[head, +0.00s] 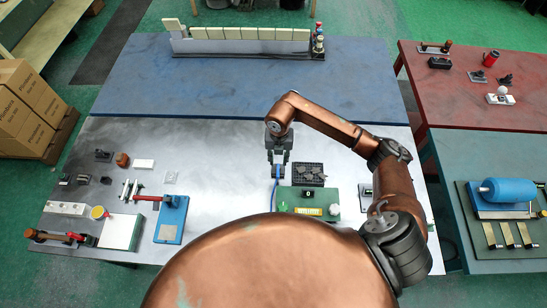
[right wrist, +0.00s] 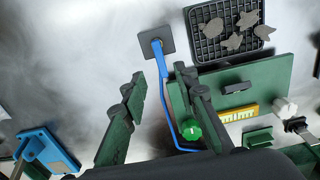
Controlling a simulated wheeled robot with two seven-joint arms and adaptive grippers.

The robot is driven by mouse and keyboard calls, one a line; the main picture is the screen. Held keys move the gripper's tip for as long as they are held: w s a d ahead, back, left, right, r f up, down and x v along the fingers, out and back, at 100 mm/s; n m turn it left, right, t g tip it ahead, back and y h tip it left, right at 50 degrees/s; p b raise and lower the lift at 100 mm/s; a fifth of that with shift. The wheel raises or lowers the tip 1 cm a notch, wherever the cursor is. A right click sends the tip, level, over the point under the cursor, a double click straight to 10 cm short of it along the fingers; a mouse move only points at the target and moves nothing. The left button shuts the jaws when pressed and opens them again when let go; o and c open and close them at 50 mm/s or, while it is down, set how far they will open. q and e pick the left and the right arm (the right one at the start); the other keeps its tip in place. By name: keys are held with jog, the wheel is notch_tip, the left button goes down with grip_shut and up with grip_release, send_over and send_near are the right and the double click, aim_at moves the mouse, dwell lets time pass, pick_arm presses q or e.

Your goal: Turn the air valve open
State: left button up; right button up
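A green board (head: 318,192) lies on the grey table. It carries a round green knob (right wrist: 191,130), which also shows in the head view (head: 282,207), a yellow gauge strip (right wrist: 238,113) and a white knob (right wrist: 285,107). Which part is the air valve is not labelled; the green knob looks like a valve handle. A blue hose (right wrist: 164,80) runs from a dark square plate (right wrist: 155,44) to near this knob. My right gripper (right wrist: 164,84) is open and empty, pointing down over the hose, with the knob near its right finger. It also shows in the head view (head: 278,160). My left gripper is not seen.
A black grate tray (right wrist: 207,49) with grey pieces lies behind the board. A blue block with a red-handled tool (head: 172,220) and small parts lie on the left. A blue table (head: 240,75) holds a row of pale tiles (head: 245,33) at the back.

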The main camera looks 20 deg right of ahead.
aim_at(278, 170)
notch_tip(278, 170, down, 3)
jog(key=shift+f+p, duration=0.1)
jog(key=shift+p, duration=0.25)
notch_tip(278, 170, down, 3)
jog(key=shift+f, duration=0.2)
jog(key=shift+f+p, duration=0.3)
jog(key=shift+f, duration=0.2)
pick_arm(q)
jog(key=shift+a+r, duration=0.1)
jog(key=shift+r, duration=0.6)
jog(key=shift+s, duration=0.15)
pick_arm(e)
jog(key=c, duration=0.3)
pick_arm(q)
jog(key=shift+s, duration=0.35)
pick_arm(e)
grip_shut()
